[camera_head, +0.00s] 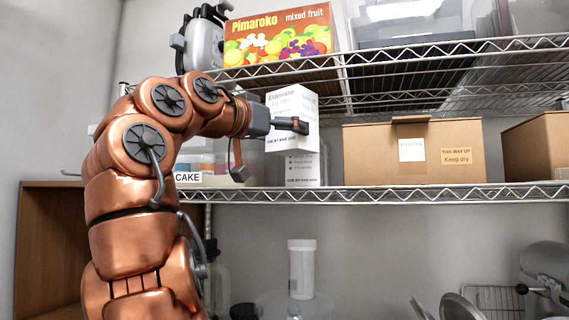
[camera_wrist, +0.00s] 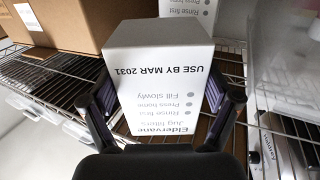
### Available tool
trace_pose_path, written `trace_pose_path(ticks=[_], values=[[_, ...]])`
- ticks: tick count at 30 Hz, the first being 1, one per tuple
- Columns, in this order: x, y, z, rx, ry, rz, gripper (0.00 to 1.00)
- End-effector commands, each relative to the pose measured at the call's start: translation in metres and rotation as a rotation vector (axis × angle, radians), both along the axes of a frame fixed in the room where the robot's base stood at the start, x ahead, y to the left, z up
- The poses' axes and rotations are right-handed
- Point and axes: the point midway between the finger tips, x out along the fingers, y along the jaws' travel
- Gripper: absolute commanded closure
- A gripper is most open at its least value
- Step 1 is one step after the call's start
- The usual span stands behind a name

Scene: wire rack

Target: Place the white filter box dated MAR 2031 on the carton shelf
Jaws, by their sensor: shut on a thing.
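The white filter box (camera_head: 292,108) is in my gripper (camera_head: 272,125), upright in the head view, in front of the middle wire shelf (camera_head: 420,195). In the wrist view the box (camera_wrist: 165,60) fills the middle, and its printing reads "USE BY MAR 2031" and "Eldervane Jug filters", upside down. My gripper's dark fingers (camera_wrist: 165,100) close on its two sides. A second white box (camera_head: 302,170) with similar printing stands on the middle shelf, lower in the head view. It also shows at the top of the wrist view (camera_wrist: 190,9). I cannot tell if the two boxes touch.
A brown carton (camera_head: 465,172) stands on the middle shelf, with clear shelf between it and the second white box. Another carton (camera_head: 540,150) is at the right. A clear bin labelled CAKE (camera_head: 215,165) is at the left. The upper shelf (camera_head: 400,58) hangs above.

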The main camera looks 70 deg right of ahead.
Motion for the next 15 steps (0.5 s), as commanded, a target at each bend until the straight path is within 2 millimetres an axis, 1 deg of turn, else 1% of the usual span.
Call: trace_pose_path(ticks=[1, 2, 3, 7, 11, 15], values=[[0.001, -0.009, 0.001, 0.0, 0.001, -0.001, 0.56], [0.001, -0.013, 0.002, 0.0, 0.001, -0.001, 0.56], [0.001, -0.011, -0.008, -0.002, 0.001, 0.0, 0.56], [0.001, -0.009, -0.021, -0.002, 0.001, 0.001, 0.56], [0.001, -0.009, -0.029, -0.002, 0.001, 0.0, 0.56], [0.001, -0.009, -0.032, -0.002, 0.001, 0.0, 0.56]])
